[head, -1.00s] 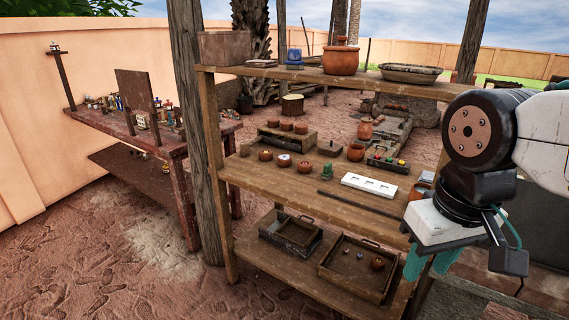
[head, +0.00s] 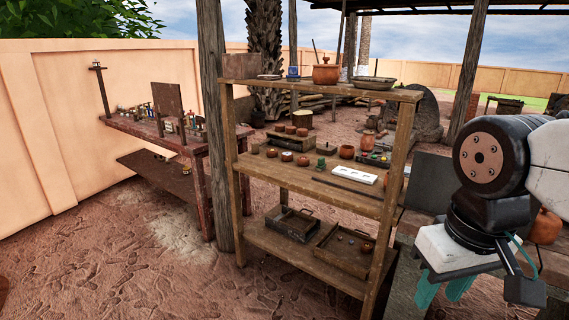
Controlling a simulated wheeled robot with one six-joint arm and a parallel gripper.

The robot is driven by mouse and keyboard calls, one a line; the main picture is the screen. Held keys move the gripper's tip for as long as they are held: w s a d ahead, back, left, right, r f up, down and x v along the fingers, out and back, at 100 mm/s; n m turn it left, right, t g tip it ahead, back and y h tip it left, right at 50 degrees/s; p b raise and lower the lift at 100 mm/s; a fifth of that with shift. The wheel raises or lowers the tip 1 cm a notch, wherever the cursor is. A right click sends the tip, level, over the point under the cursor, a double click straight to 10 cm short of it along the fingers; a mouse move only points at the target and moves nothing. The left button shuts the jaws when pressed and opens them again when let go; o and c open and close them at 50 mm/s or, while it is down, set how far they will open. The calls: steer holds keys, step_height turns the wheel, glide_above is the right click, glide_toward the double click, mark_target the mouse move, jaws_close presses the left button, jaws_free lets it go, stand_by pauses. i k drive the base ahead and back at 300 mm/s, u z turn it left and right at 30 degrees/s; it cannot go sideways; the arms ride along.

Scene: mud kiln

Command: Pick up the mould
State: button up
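A white slab with small recesses (head: 354,174) lies on the middle board of the wooden shelf (head: 300,178); it may be the mould, but I cannot be sure. A dark rod (head: 347,187) lies in front of it. My gripper (head: 443,291) hangs at the lower right, pointing down, its teal fingers apart with nothing seen between them. It is in front of and to the right of the shelf, apart from the slab.
Small clay pots (head: 287,156) and a small green object (head: 321,164) stand beside the slab. The bottom board holds wooden trays (head: 293,223). A wooden post (head: 215,130) and a red-brown table (head: 150,133) stand left. The ground in front is clear.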

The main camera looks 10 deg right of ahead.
mark_target(287, 159)
steer(key=u, duration=1.1)
steer(key=i, duration=1.8)
steer(key=z, duration=2.5)
steer(key=k, duration=0.35)
steer(key=z, duration=1.65)
steer(key=k, duration=0.25)
steer(key=u, duration=2.9)
